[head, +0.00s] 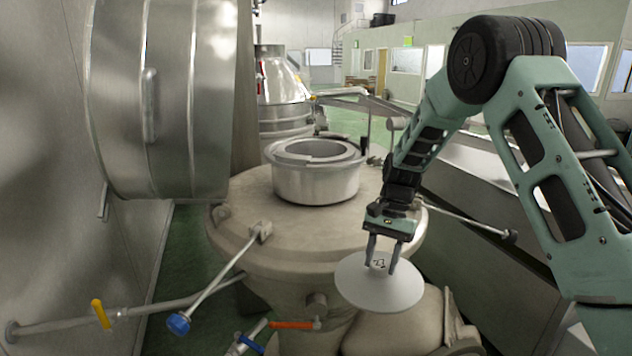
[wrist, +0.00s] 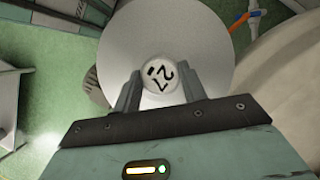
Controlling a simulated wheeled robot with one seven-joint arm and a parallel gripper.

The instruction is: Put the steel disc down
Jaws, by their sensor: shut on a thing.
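The steel disc (head: 378,290) is a pale, round, flat plate with a small raised knob at its centre. In the wrist view the disc (wrist: 190,40) shows its knob with dark marks (wrist: 163,77) between my fingers. My gripper (head: 381,268) is shut on this knob, and its fingertips show on both sides of it in the wrist view (wrist: 160,92). The disc hangs in front of the machine's right front edge, above a rounded beige housing. I cannot tell whether it touches anything below. The disc's underside is hidden.
A beige machine with a broad round top (head: 250,215) stands in the middle, carrying a steel collar (head: 315,182). Rods with a blue knob (head: 178,323) and an orange handle (head: 292,325) stick out in front. A large steel drum (head: 150,90) is at left. Bare top lies left of the collar.

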